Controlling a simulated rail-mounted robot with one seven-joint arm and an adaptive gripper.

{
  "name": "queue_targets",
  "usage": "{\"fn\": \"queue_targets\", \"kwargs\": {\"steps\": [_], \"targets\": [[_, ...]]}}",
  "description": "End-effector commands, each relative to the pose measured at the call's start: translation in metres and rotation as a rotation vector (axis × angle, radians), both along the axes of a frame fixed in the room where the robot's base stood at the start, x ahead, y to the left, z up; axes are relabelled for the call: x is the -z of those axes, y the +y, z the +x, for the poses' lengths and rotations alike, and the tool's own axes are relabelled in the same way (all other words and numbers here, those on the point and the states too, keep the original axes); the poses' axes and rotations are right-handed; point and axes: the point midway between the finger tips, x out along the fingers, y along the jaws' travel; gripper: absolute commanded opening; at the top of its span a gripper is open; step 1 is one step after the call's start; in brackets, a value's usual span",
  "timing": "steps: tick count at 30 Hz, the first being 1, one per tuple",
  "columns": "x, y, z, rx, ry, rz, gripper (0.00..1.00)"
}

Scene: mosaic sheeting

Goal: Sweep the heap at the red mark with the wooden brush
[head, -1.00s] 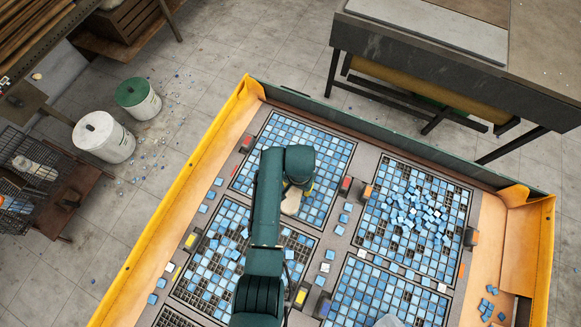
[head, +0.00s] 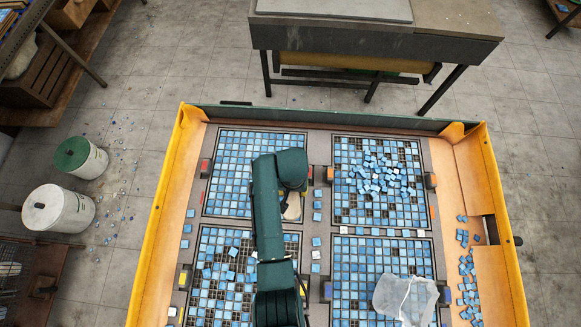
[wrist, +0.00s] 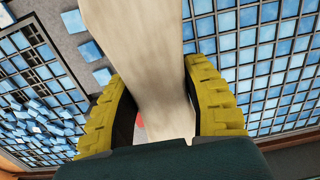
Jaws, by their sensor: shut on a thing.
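My gripper (wrist: 150,110) is shut on the pale wooden brush (wrist: 145,50), whose handle runs up between the yellow finger pads. In the head view the brush (head: 292,207) shows below my arm's end, over the upper left grid (head: 230,152); its bristles do not show. A red mark (head: 206,167) is at that grid's left edge, and another red patch (head: 310,173) is at its right. No heap shows on the visible part of that grid; my arm hides some of it. A heap of loose blue tiles (head: 380,175) lies on the upper right grid, beside an orange mark (head: 329,174).
Loose tiles (head: 240,262) lie on the lower left grid. A translucent piece (head: 405,298) lies over the lower right grid. Several tiles (head: 466,290) lie in the right side strip. A yellow rim (head: 153,225) bounds the left side. A dark-framed table (head: 375,38) stands beyond.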

Motion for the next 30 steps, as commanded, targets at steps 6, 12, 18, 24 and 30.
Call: {"fn": "queue_targets", "kwargs": {"steps": [6,12,18,24,30], "targets": [[-0.032,-0.001,0.001,0.002,-0.001,0.000,0.10],[-0.042,-0.001,0.001,0.003,-0.002,0.000,0.10],[-0.041,-0.001,0.001,0.003,-0.002,0.000,0.10],[-0.041,-0.001,0.001,0.003,-0.002,0.000,0.10],[-0.041,-0.001,0.001,0.003,-0.002,0.000,0.10]]}}
